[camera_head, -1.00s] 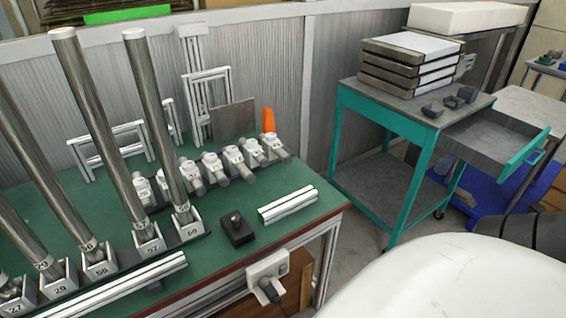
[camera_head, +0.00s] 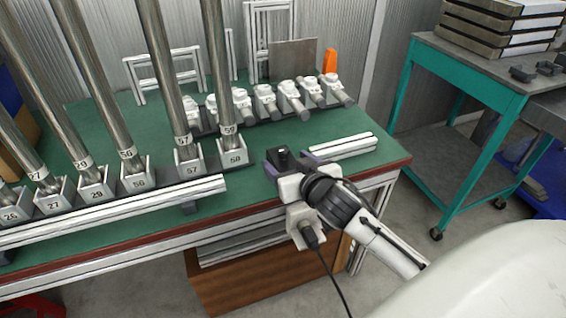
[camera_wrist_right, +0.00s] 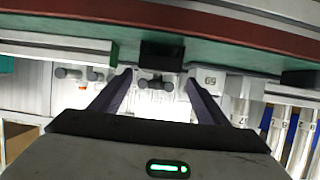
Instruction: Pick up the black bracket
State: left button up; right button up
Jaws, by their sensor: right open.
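The gripper partly hides the bracket's lower part. My left gripper is not in view.
White profile bars (camera_head: 343,146) lie close to the right of the bracket. Tall metal tubes (camera_head: 217,75) stand in numbered holders to the left. A long white bar (camera_head: 120,211) lies along the front. Several grey-white fittings (camera_head: 265,100) stand behind. A teal cart (camera_head: 470,80) is at right.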

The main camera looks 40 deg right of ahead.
aim_at(283, 157)
jog(key=x, duration=0.5)
jog(key=shift+s+d+f+b, duration=0.15)
jog(key=shift+b, duration=0.15)
jog(key=c, duration=1.4)
